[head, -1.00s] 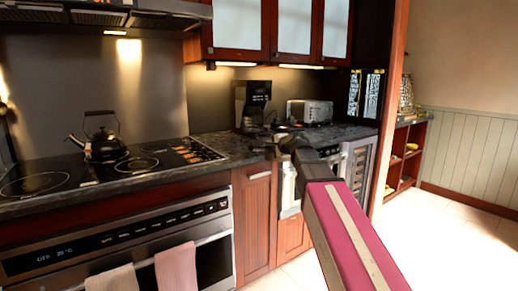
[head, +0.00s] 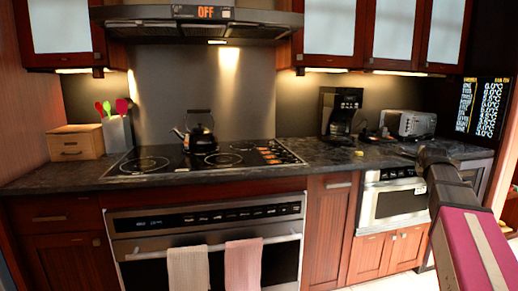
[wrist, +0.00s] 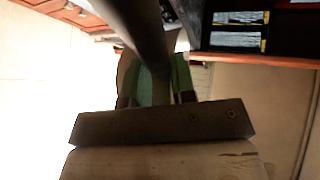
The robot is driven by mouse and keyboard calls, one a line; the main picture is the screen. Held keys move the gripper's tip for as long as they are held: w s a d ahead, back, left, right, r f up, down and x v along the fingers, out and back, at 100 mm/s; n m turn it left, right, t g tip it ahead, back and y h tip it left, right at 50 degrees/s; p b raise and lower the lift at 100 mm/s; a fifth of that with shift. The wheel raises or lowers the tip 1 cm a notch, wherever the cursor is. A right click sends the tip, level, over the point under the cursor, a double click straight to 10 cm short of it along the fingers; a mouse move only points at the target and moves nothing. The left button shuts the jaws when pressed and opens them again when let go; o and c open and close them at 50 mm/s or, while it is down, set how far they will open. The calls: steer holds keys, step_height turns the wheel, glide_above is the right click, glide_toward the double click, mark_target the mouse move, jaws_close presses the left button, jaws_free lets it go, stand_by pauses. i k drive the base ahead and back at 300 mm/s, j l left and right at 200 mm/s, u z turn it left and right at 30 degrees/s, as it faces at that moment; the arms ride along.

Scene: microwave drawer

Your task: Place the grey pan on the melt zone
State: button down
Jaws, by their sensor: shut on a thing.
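In the wrist view my gripper (wrist: 157,92) is shut on a long dark grey bar (wrist: 142,38), which looks like the handle of the grey pan. The bar runs up out of the picture, and the pan's bowl is not clearly seen. In the head view my arm reaches in at the right, in front of the counter; my gripper and the pan are hidden there. The black cooktop (head: 128,171) lies left of my arm, with several ringed zones. I cannot read which one is the melt zone.
A black kettle (head: 200,138) stands on the back of the cooktop. A coffee maker (head: 340,112) and a toaster (head: 408,123) stand on the counter (head: 330,160) to the right. A wooden box (head: 76,145) and a utensil holder (head: 117,134) stand left. The front cooktop looks clear.

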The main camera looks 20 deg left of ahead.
mark_target(245, 150)
steer(key=l+u, duration=0.15)
steer(key=u, duration=0.3)
steer(key=l+u, duration=0.2)
steer(key=u, duration=0.25)
